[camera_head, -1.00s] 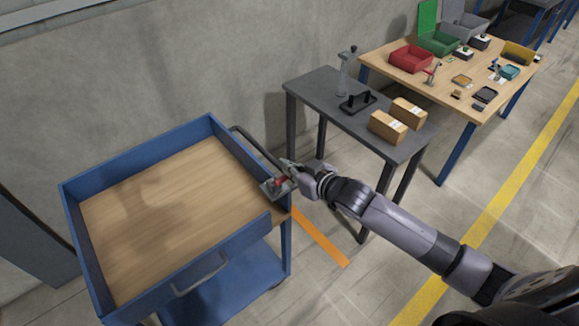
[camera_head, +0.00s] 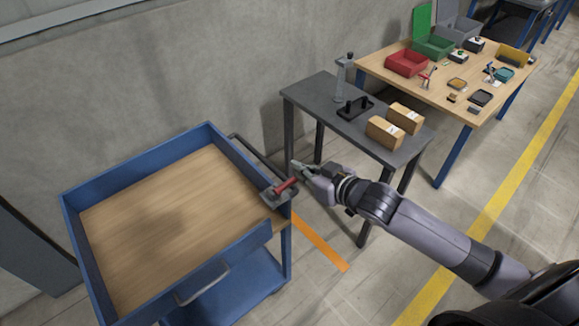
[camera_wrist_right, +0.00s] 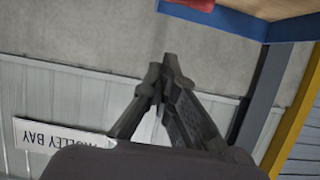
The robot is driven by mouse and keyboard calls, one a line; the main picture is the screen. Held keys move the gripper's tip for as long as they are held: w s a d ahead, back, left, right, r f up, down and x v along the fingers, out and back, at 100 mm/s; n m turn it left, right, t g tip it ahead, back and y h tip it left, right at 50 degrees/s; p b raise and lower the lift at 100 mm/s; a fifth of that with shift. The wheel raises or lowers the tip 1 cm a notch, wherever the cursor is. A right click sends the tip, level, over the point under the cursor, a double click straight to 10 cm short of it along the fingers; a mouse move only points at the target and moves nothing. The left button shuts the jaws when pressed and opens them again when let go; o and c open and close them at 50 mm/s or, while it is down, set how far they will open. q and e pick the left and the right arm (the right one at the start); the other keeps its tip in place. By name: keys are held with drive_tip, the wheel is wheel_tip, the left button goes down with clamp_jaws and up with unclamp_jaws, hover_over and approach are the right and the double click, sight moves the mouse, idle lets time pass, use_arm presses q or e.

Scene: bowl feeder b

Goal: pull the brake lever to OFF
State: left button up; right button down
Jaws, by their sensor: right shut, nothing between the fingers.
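The red brake lever (camera_head: 287,185) is mounted on a grey bracket (camera_head: 271,198) at the right corner of the blue cart (camera_head: 240,165). Its red handle slants up and to the right, out past the cart's edge. My right gripper (camera_head: 295,167) is just beyond the handle's outer end. Its fingers are shut with nothing between them. Whether a finger touches the handle I cannot tell. In the right wrist view the closed fingers (camera_wrist_right: 161,78) show, but the lever does not. My left gripper is not in view.
A dark grey table (camera_head: 312,91) with two cardboard boxes (camera_head: 384,132) and a black holder stands behind my right arm. A wooden table (camera_head: 405,87) with bins is farther back.

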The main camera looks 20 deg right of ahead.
drive_tip(key=shift+v, duration=1.1)
drive_tip(key=shift+a+r, duration=0.1)
drive_tip(key=shift+r, duration=0.05)
